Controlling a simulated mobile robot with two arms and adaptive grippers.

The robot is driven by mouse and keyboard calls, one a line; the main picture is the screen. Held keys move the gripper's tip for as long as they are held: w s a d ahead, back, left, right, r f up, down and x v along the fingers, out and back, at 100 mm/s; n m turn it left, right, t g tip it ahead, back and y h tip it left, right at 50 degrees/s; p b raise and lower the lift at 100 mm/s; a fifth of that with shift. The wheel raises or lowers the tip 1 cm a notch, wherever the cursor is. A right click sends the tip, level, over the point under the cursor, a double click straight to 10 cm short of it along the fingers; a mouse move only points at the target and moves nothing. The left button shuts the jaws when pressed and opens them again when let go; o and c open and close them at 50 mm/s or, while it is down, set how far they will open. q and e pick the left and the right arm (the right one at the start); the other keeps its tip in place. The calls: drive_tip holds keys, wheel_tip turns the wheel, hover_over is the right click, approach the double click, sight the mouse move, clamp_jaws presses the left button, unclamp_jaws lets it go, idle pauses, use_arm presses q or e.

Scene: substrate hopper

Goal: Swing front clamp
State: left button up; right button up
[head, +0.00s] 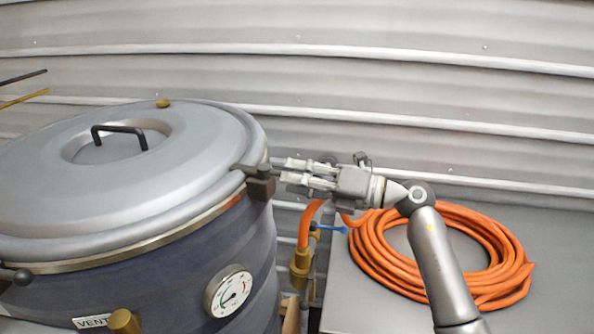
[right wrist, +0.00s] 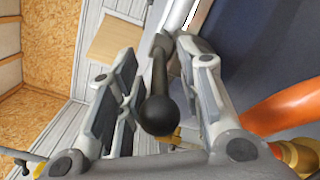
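The grey steel vessel lid (head: 190,170) with a black handle (head: 120,135) lies closed on the dark blue drum (head: 170,275) in the head view. A dark clamp (head: 258,182) sits on the rim at the right. Another dark clamp with a ball knob (head: 20,277) shows at the lower left edge; I cannot tell which is the front one. My right gripper (head: 284,171) is at the right-hand clamp, fingers pointing left. In the right wrist view, its black lever and ball knob (right wrist: 158,112) lie between the open fingers, with a gap on the left. My left gripper is out of view.
A coiled orange hose (head: 375,260) lies on a grey surface (head: 365,307) at the right. A brass valve (head: 301,268) with a blue handle stands beside the drum. A dial gauge (head: 230,290) is on the drum's front. A corrugated wall (head: 400,80) stands behind.

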drive_tip(key=shift+a, duration=0.2)
drive_tip(key=shift+c, duration=0.2)
clamp_jaws()
drive_tip(key=shift+f, duration=0.1)
